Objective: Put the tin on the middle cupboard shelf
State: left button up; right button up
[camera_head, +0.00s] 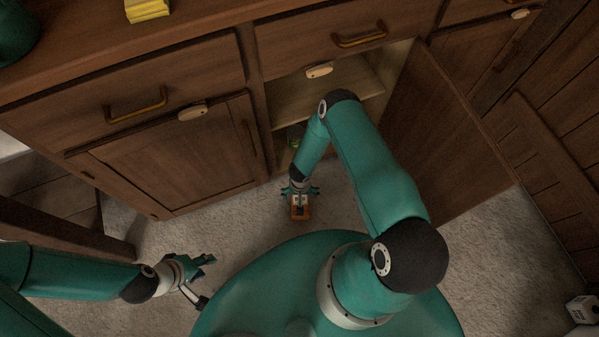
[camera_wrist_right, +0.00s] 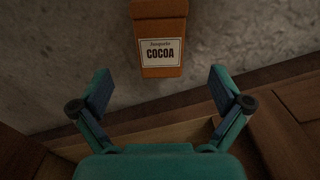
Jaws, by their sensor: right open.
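The tin is an orange cocoa tin (camera_wrist_right: 162,28) with a white COCOA label. In the head view the tin (camera_head: 301,212) is on the grey floor in front of the open cupboard. My right gripper (camera_wrist_right: 161,80) is open, with its fingers spread either side of the tin's labelled end and the tin mostly beyond the tips. In the head view the right gripper (camera_head: 300,191) is right at the tin. A pale cupboard shelf (camera_head: 355,78) shows inside; my right arm hides part of the interior. My left gripper (camera_head: 205,281) is open and empty, low at left.
The cupboard door (camera_head: 440,130) stands open to the right. A closed cupboard door (camera_head: 175,155) is at left. A yellow block (camera_head: 147,10) lies on the counter.

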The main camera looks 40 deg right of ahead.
notch_tip(320, 180, down, 4)
jog(key=shift+f+b, duration=0.25)
jog(key=shift+b, duration=0.6)
notch_tip(320, 180, down, 5)
jog(key=b, duration=0.4)
jog(key=shift+f, duration=0.1)
jog(key=c, duration=1.7)
jog(key=shift+w+r+p, duration=0.1)
jog(key=shift+r+p, duration=0.6)
jog(key=shift+r, duration=0.25)
notch_tip(320, 180, up, 10)
jog(key=p, duration=0.5)
jog(key=shift+f, duration=0.1)
notch_tip(320, 180, up, 8)
jog(key=p, duration=0.3)
jog(key=shift+r, duration=0.2)
